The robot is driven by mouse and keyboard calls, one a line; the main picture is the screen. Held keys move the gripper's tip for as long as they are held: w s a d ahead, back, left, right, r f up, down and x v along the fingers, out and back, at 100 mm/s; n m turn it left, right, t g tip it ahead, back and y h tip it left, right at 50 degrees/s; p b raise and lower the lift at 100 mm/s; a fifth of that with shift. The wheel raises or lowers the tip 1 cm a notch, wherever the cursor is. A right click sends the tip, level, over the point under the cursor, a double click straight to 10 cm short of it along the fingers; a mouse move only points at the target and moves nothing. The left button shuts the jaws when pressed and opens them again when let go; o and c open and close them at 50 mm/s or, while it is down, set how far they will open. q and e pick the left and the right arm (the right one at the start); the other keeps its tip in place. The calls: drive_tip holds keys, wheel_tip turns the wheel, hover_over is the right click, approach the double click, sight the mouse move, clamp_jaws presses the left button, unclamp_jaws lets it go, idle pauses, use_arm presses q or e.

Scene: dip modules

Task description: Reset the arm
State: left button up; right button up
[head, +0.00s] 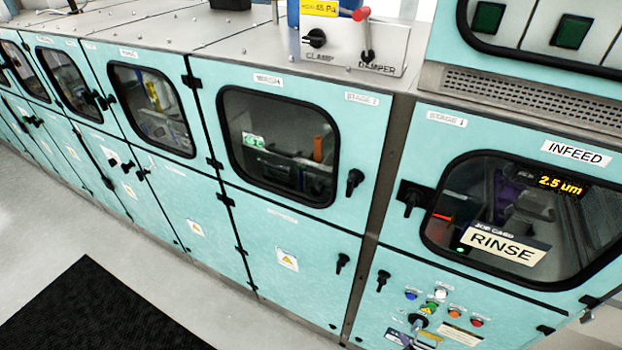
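Neither of my grippers shows in the head view. A teal cabinet line fills the view. At the right is the infeed door (512,285) with a dark window, a card reading RINSE (503,247) and a lit 2.5 um readout (560,184). Dark machinery shows behind the glass; I cannot tell whether an arm is among it. Below the door is a control panel (390,312) with small blue, green, orange and red buttons and a black rotary switch (417,321). On the cabinet top, a grey box (384,57) carries a black clamp knob (316,38) and a red-tipped damper lever (366,38).
Windowed doors with black handles run leftward; the nearest window (279,145) shows equipment inside. The visible doors look shut. A vented upper housing (530,95) stands above the infeed door. A black mat (95,310) lies on the pale floor (30,240), which is otherwise clear at left.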

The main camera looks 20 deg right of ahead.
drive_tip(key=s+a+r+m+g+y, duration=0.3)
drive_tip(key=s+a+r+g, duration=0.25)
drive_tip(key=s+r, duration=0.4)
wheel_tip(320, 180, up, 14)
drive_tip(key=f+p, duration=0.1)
drive_tip(key=p, duration=1.3)
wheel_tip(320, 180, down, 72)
drive_tip(key=b, duration=7.2)
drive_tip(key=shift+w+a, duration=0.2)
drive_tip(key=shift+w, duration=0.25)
